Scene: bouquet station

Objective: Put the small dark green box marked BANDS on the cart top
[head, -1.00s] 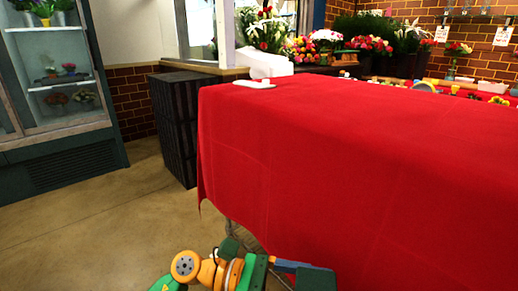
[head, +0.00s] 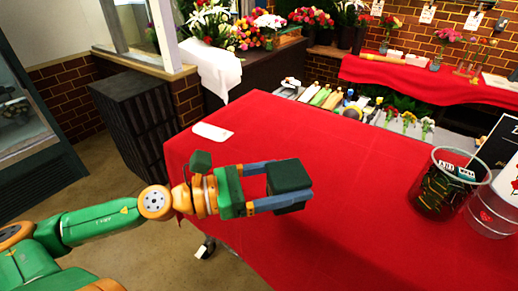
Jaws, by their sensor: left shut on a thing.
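A small dark green box (head: 289,175) is held between the blue fingers of my left gripper (head: 286,184). The gripper is shut on it, near the left front edge of a red-draped table (head: 330,145). The box appears above the cloth; I cannot tell how high. No BANDS marking can be read on the side facing me. A caster (head: 205,249) shows below the cloth edge, but I cannot tell for sure whether this is the cart. My right gripper is not in view.
A clear tumbler (head: 428,195) with dark contents and a second clear container (head: 490,212) stand at the right. A white flat item (head: 212,132) lies at the far left corner. The middle of the red cloth is clear. A black crate stack (head: 133,125) stands behind.

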